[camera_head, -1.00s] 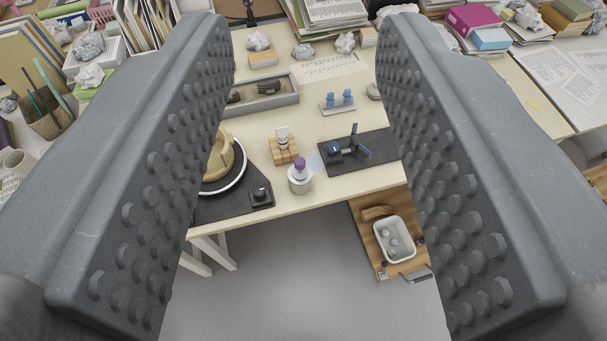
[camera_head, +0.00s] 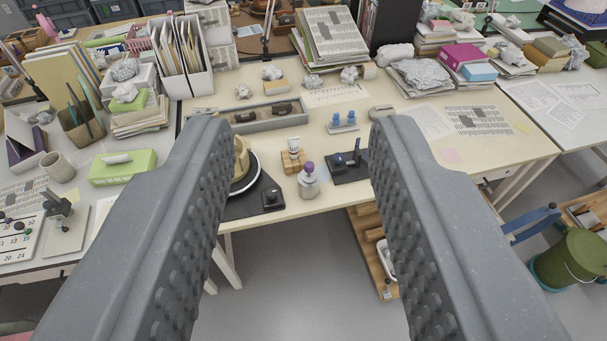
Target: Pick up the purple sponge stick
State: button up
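The purple sponge stick (camera_head: 309,167) shows as a small purple tip standing upright in a pale grey jar (camera_head: 309,186) near the front edge of the cream table. Its lower part is hidden in the jar. My gripper (camera_head: 303,135) is open and empty. Its two grey studded fingers frame the table's middle, with the jar and the purple tip showing in the gap between them, apart from both fingers.
A wooden block with a white-capped tube (camera_head: 293,155) stands just left of the jar. A black turntable mat (camera_head: 250,203) lies left of it, and a dark mat with a small stand (camera_head: 345,168) lies right. A grey tray (camera_head: 262,116) is behind. Open floor lies in front.

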aim_at(309, 176)
jog(key=u, duration=0.15)
jog(key=i, duration=1.2)
jog(key=z, duration=0.3)
